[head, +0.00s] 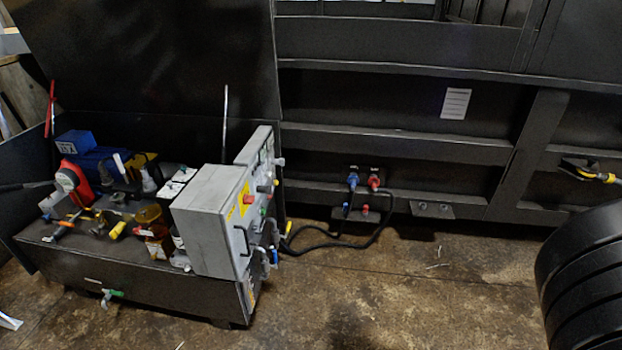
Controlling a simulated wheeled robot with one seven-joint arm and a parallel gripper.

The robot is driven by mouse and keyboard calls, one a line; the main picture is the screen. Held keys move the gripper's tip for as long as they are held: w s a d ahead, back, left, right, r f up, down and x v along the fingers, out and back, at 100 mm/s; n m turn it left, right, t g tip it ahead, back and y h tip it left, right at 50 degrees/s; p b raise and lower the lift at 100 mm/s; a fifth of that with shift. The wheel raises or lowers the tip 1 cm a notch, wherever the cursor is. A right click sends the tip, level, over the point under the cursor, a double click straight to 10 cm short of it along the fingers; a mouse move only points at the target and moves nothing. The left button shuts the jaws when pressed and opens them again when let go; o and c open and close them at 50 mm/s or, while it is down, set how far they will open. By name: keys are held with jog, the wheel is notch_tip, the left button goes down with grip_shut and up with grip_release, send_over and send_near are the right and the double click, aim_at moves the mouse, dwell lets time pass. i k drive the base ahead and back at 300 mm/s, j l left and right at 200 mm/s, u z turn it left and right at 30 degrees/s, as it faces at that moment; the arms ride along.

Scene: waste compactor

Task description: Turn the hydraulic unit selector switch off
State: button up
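The hydraulic unit (130,265) stands at the left of the head view, a dark open-topped box with a blue motor, hoses and valves in it. A grey control box (208,225) sits at its right end. Its front faces right and is seen at a steep angle. Small red, green and other coloured controls (263,212) show on that front, near a yellow warning label (244,198). They are too small for me to tell which is the selector switch or how it is set.
A dark raised lid (150,60) stands behind the unit. The dark compactor wall (400,155) runs across the back, with blue and red hose couplings (375,180). Black hoses (335,240) cross the floor beside the unit. The concrete floor (430,290) in front is mostly clear.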

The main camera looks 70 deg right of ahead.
aim_at(268, 189)
jog(key=z, duration=1.15)
jog(key=i+l, duration=0.55)
jog(key=l, duration=0.15)
jog(key=i+l, duration=1.1)
jog(key=l, duration=0.25)
